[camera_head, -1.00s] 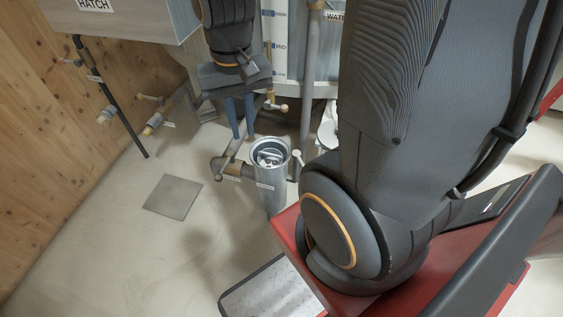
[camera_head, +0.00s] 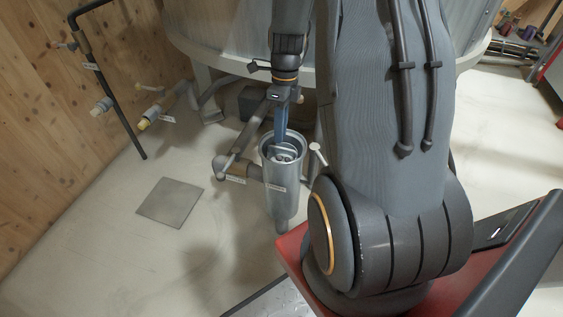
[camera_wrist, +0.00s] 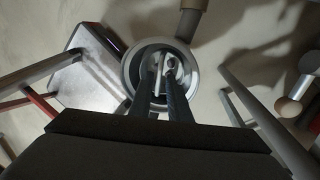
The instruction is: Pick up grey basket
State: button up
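The grey basket (camera_head: 284,152) sits inside an upright open-topped metal cylinder (camera_head: 281,190); only its top shows, and the rest is hidden by the wall. In the wrist view the basket (camera_wrist: 167,67) has a pale bar or handle across its top, inside the round rim (camera_wrist: 133,70). My gripper (camera_head: 281,143) points down at the cylinder mouth, its blue fingers at the basket's top. In the wrist view my gripper (camera_wrist: 164,62) shows two fingers with a gap between them, near the handle. I cannot tell whether they touch it.
A side pipe (camera_head: 235,170) with a valve joins the cylinder at left. A small handle (camera_head: 318,155) stands close at its right. The large tank (camera_head: 220,50) is behind. Yellow-ended pipes (camera_head: 145,124) are by the wooden wall. The floor at left is clear, with a flat square plate (camera_head: 170,202).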

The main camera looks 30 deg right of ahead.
aim_at(280, 148)
jog(key=f, duration=0.2)
jog(key=f+b, duration=0.1)
jog(key=f, duration=0.1)
jog(key=s+f, duration=0.1)
jog(key=f, duration=0.1)
jog(key=shift+s+a+f, duration=0.1)
jog(key=shift+a+f, duration=0.2)
jog(key=shift+a, duration=0.1)
jog(key=shift+c, duration=0.5)
grip_shut()
